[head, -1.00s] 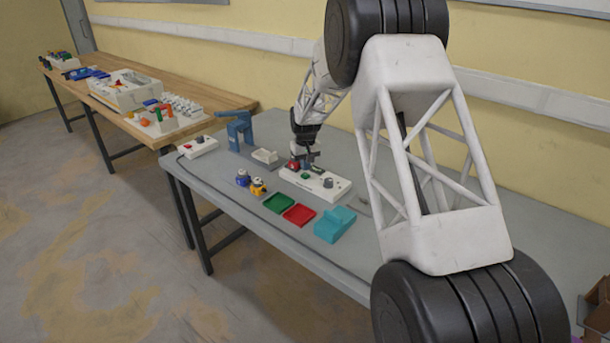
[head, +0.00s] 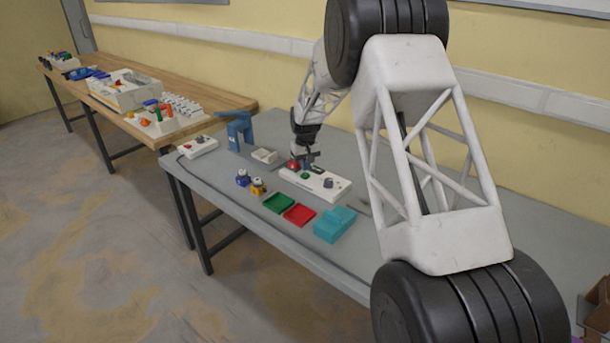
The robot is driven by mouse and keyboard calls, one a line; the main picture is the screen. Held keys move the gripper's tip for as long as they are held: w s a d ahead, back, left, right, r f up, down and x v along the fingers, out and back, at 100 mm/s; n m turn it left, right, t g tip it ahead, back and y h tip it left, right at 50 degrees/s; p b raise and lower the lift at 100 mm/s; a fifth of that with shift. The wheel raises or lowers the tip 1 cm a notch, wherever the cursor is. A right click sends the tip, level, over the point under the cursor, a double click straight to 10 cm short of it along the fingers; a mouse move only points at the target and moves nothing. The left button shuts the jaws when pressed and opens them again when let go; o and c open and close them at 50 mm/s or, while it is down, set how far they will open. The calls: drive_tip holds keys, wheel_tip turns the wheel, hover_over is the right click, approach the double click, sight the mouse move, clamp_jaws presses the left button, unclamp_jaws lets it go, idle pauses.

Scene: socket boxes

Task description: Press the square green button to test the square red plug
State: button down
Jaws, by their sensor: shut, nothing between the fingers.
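A white socket box (head: 312,183) lies on the grey table. Near its left end sits a red piece (head: 293,165), probably the red plug; its shape is too small to tell. A small green button (head: 305,176) shows just to the right of the red piece, on the box top. A dark grey knob (head: 328,183) is further right on the box. My gripper (head: 309,168) points down over the left part of the box, close to the red piece and the green button. It is shut and holds nothing. I cannot tell whether its tips touch the box.
A green tray (head: 278,203), a red tray (head: 299,215) and a teal block (head: 335,224) lie in front of the box. A blue clamp-like stand (head: 239,131) and another white box (head: 197,147) are behind.

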sight(305, 175)
drive_tip(key=shift+f, duration=1.3)
idle(0.4)
drive_tip(key=shift+r, duration=2.8)
